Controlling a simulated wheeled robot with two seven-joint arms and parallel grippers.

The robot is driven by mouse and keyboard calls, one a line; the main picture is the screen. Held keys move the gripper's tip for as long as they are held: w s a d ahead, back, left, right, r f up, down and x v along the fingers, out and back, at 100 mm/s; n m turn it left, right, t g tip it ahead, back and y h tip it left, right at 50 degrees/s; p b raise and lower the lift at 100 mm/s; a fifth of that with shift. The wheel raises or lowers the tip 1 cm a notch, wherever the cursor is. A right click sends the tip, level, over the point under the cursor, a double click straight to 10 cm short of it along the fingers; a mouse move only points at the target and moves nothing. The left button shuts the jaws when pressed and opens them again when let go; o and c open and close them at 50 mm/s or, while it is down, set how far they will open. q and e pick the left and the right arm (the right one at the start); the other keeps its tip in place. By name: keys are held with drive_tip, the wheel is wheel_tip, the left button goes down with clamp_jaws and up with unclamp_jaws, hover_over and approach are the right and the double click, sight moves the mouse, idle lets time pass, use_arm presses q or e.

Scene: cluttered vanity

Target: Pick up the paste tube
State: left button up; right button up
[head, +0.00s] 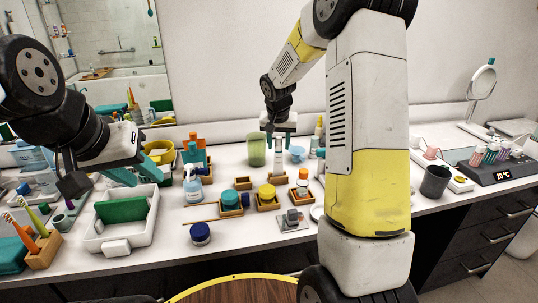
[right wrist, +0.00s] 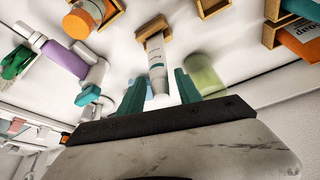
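The paste tube (head: 278,156) is white and stands upright below my right gripper (head: 278,132) in the head view. In the right wrist view the tube (right wrist: 157,66) has a printed label and a teal band, and its far end sits in a small wooden holder (right wrist: 153,29). My right gripper (right wrist: 159,92) is open, with one teal finger on each side of the tube's near end. Gaps show between the tube and both fingers. My left gripper (head: 134,169) is open and empty above a white tray (head: 123,246).
A translucent green cup (head: 257,150) stands close left of the tube, and a light blue bowl (head: 297,153) close right. Jars in wooden holders, such as a yellow-lidded one (head: 267,193), stand in front. The mirror (head: 108,45) and wall are behind.

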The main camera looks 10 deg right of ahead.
clamp_jaws()
idle(1.2)
